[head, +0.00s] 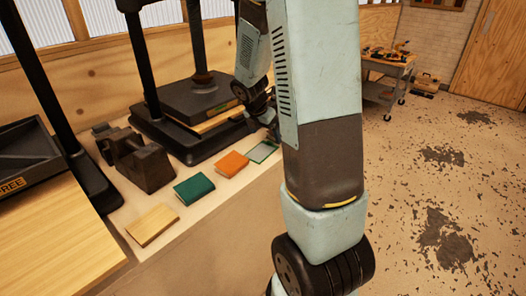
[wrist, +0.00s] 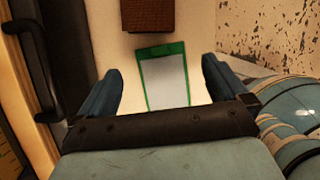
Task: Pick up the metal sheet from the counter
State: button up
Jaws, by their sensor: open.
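My gripper is open with two blue-grey fingers, one on each side of the sheet, and nothing is held. How far the fingertips are above the counter cannot be told. In the head view my arm hides most of the gripper.
An orange piece (head: 231,164), a green piece (head: 194,189) and a wooden piece (head: 151,225) lie left of the sheet. A brown block (wrist: 147,15) is beyond the sheet in the wrist view.

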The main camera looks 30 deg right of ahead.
aim_at(269, 142)
jog(key=shift+x, duration=2.35)
jog(key=shift+w, duration=0.15)
jog(key=shift+c, duration=0.2)
jog(key=c, duration=1)
jog(key=shift+r, duration=0.1)
